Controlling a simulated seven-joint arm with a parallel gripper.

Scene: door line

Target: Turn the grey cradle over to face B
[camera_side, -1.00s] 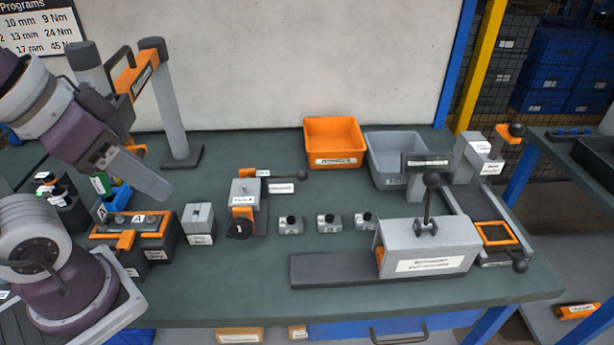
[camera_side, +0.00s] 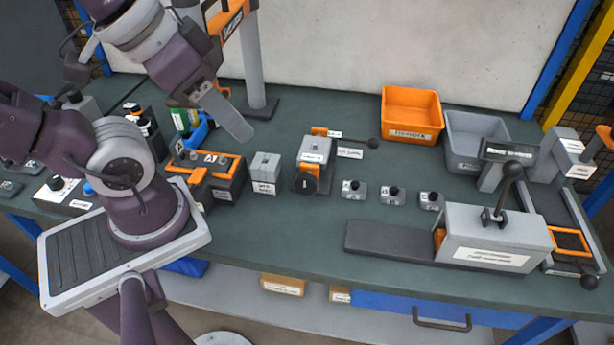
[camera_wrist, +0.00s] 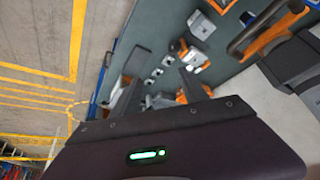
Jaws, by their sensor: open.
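The cradle (camera_side: 226,187), a dark grey body with orange parts on top, stands at the left of the bench in the side view. A white label with the letter A shows on its top. My gripper (camera_side: 228,112) is above and behind the cradle, apart from it and tilted down to the right. In the wrist view my gripper (camera_wrist: 160,92) shows two dark fingers spread apart with nothing between them. I cannot make out the cradle for certain in the wrist view. No B label is readable.
A grey block (camera_side: 265,172) stands close right of the cradle, then a grey-orange fixture (camera_side: 315,155). A grey post (camera_side: 254,60) rises behind my gripper. Several small blocks, an orange bin (camera_side: 411,112), a grey bin (camera_side: 472,158) and a lever fixture (camera_side: 495,240) stand further right.

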